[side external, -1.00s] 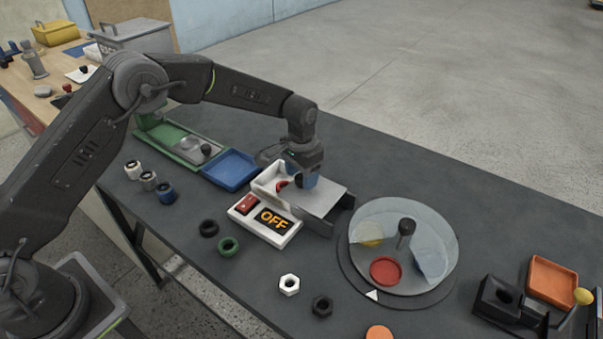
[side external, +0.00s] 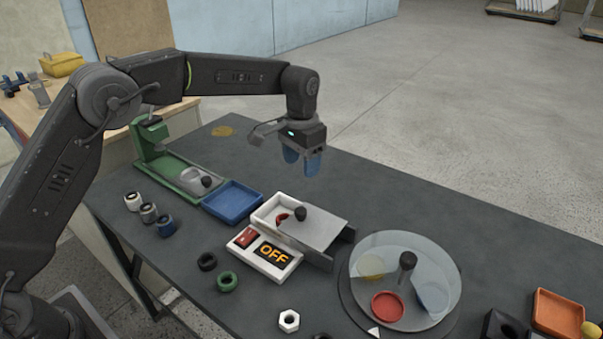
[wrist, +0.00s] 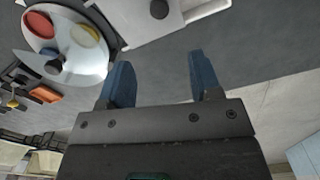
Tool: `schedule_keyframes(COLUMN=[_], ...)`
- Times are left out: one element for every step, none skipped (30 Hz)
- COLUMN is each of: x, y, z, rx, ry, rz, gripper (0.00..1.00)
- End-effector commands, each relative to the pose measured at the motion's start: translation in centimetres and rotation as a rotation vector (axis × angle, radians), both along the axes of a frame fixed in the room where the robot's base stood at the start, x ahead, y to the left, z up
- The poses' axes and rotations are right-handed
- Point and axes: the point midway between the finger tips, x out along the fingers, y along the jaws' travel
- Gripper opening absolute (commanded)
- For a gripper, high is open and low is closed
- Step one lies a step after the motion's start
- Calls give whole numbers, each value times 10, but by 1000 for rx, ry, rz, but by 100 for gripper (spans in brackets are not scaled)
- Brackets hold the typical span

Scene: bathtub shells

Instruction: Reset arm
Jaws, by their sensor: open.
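My gripper (side external: 302,162) is raised above the dark table, behind the white box with the sliding metal lid (side external: 318,228). Its two blue fingers are apart with nothing between them; they also show in the wrist view (wrist: 162,82). The box lid has a black knob (side external: 300,213) and is partly slid to the right, with a red item (side external: 282,218) showing in the uncovered part. In the wrist view the knob (wrist: 159,9) is at the top edge, beyond the fingers.
The switch panel (side external: 264,254) in front of the box reads OFF. A round glass-topped turntable (side external: 440,262) stands to the right. A blue tray (side external: 232,200) and a green stand (side external: 150,150) are to the left. Rings and nuts lie along the front. The air around my gripper is clear.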

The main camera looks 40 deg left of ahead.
Motion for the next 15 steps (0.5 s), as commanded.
schedule_keyframes(x=[0, 0, 0, 0, 0, 0, 0, 0, 0, 0, 0, -2, -3, -6, -10], y=[0, 0, 0, 0, 0, 0, 0, 0, 0, 0, 0, 1, 2, 3, 5], z=[2, 2, 3, 3, 3, 3, 3, 3, 3, 3, 4, 6, 10, 14, 22], rx=[0, 0, 0, 0, 0, 0, 0, 0, 0, 0, -1, -1, -2, -2, -4], ry=[0, 0, 0, 0, 0, 0, 0, 0, 0, -1, -2, -6, -10, -16, -27], rz=[0, 0, 0, 0, 0, 0, 0, 0, 0, 0, 1, 2, 4, 7, 12], gripper=[58, 58, 58, 58, 58, 58, 58, 58, 58, 58, 58, 58, 58, 58, 58])
